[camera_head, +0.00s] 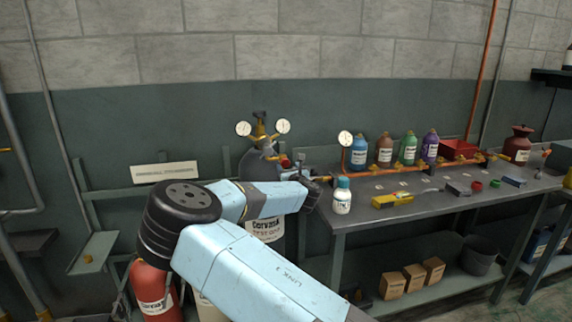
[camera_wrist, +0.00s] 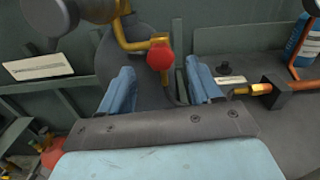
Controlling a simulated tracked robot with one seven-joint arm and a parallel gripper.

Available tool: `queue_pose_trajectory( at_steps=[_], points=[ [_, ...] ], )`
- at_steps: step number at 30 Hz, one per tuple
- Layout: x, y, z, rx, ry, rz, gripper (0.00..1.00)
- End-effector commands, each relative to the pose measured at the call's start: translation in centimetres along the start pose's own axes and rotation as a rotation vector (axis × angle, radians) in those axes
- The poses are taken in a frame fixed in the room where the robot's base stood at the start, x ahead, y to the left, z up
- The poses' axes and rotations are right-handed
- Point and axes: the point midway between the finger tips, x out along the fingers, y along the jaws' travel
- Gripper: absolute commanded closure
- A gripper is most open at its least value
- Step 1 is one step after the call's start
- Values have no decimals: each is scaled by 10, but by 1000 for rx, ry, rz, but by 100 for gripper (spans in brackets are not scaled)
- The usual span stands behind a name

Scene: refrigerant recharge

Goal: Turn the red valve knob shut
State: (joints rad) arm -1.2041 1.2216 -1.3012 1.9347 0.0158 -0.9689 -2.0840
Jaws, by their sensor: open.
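The red valve knob (camera_wrist: 160,58) is a round red part on a yellow brass pipe (camera_wrist: 132,40) on the grey cylinder. In the wrist view it lies between and beyond the two blue fingers of my gripper (camera_wrist: 163,88). The fingers are apart, with nothing between them in contact that I can see. In the head view the red knob (camera_head: 285,163) shows small, beside the brass fittings below two round gauges. The end of my arm is just below and right of it there, and my fingers are hard to make out.
The grey cylinder (camera_head: 265,228) stands left of the workbench (camera_head: 430,194). A copper pipe with coloured bottles runs behind. A red cylinder (camera_head: 155,285) stands at lower left.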

Motion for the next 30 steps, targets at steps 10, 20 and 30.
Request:
queue_pose_trajectory(
  at_steps=[10,20,30],
  points=[
    [50,0,0,1,0,0,37],
    [61,0,0,2,0,-1,37],
    [60,-1,0,2,0,-1,56]
  ],
)
